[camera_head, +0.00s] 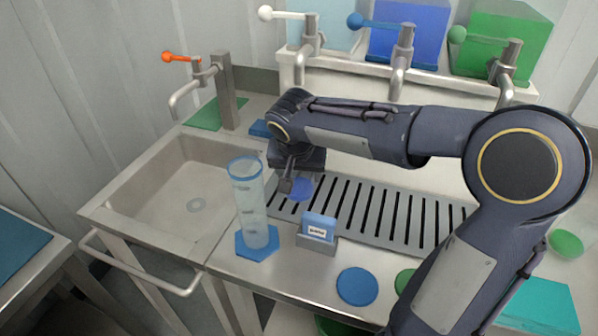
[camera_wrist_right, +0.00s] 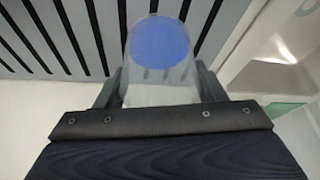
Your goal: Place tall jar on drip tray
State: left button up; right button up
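The tall jar (camera_head: 252,212), a clear cylinder with a blue rim, stands upright on a blue hexagonal mat (camera_head: 246,252) at the counter's front. The grey slotted drip tray (camera_head: 400,222) lies to its right; it also shows in the right wrist view (camera_wrist_right: 62,28). My right gripper (camera_head: 291,184) points down over the tray's left end, just right of and behind the jar. In the wrist view its fingers (camera_wrist_right: 160,90) flank a clear vessel with a blue disc (camera_wrist_right: 160,42), seemingly gripped. The head view mostly hides this vessel; a blue disc (camera_head: 301,189) shows there. My left gripper is out of view.
A sink (camera_head: 150,205) is at the left. A grey holder with a blue labelled card (camera_head: 318,228) stands at the tray's front edge, right of the jar. A blue round mat (camera_head: 357,286) lies at the front. Several taps (camera_head: 400,60) line the back.

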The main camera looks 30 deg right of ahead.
jog(key=o, duration=0.4)
jog(key=shift+o, duration=0.2)
jog(key=shift+r+p, duration=0.25)
jog(key=shift+p, duration=0.05)
jog(key=p+v, duration=0.1)
jog(key=v, duration=1.1)
jog(key=shift+w, duration=0.1)
